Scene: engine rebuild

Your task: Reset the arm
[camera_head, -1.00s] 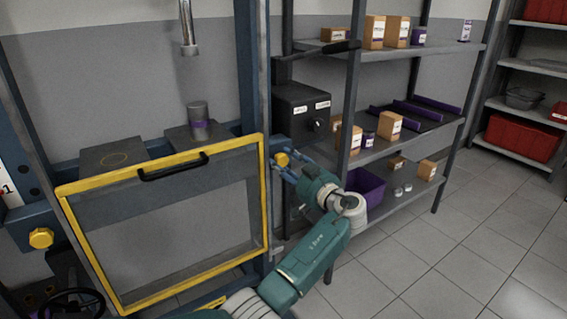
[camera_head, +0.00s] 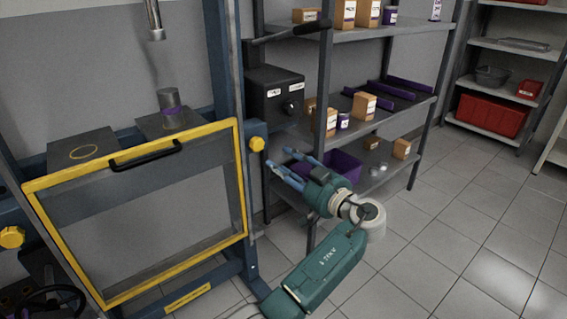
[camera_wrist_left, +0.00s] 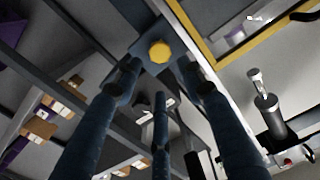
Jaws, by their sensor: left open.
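My left gripper (camera_head: 284,166) is open and empty, with its blue fingers spread, beside the right post of the press frame. It points left, toward the post, below a yellow knob (camera_head: 257,144). In the left wrist view its fingers (camera_wrist_left: 158,80) point up toward the yellow knob (camera_wrist_left: 159,51), with nothing between them. My teal left arm runs down to the bottom edge of the head view. My right gripper is not in view.
A blue press frame with a yellow-edged guard (camera_head: 136,173) stands at left; a grey cylinder (camera_head: 170,108) sits behind it. Shelves with orange boxes (camera_head: 364,106) and a purple bin (camera_head: 345,167) stand close behind the gripper. The tiled floor (camera_head: 450,240) at right is clear.

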